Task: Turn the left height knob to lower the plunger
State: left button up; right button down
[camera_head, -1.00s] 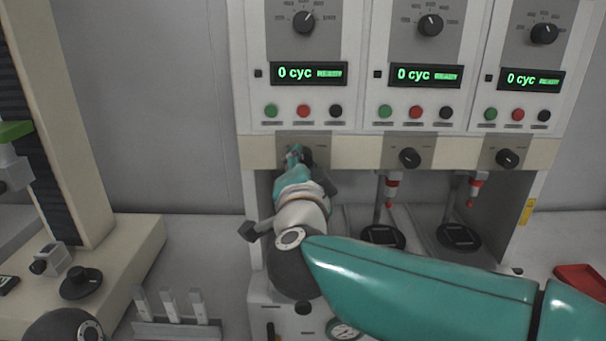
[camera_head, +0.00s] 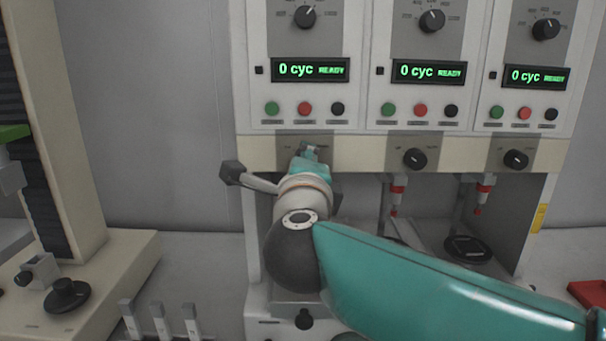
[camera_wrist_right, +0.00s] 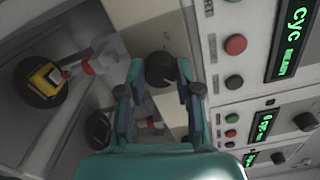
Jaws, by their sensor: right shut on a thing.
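The left height knob (camera_wrist_right: 160,68) is a black round knob on a grey plate below the left station's buttons. My right gripper (camera_wrist_right: 158,92) is shut on it, one finger on each side in the right wrist view. In the head view my right gripper (camera_head: 309,154) reaches up to the plate and hides the knob. The left plunger (camera_wrist_right: 88,67) has a red and white body and a red tip, above a black round pad (camera_wrist_right: 42,82) bearing a yellow block (camera_wrist_right: 46,76). In the head view my arm hides this plunger. My left gripper is not in view.
The middle height knob (camera_head: 415,159) and right height knob (camera_head: 515,159) sit to the right on the same beige strip. The left display (camera_head: 310,70) reads 0 cyc READY, above green, red and black buttons. A tall beige stand (camera_head: 60,130) is at left.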

jog(key=shift+f+m+b, duration=0.35)
jog(key=shift+m+b, duration=0.25)
jog(key=shift+m, duration=0.7)
jog(key=c, duration=0.8)
grip_release()
jog(key=shift+r, duration=0.15)
jog(key=s, duration=1.2)
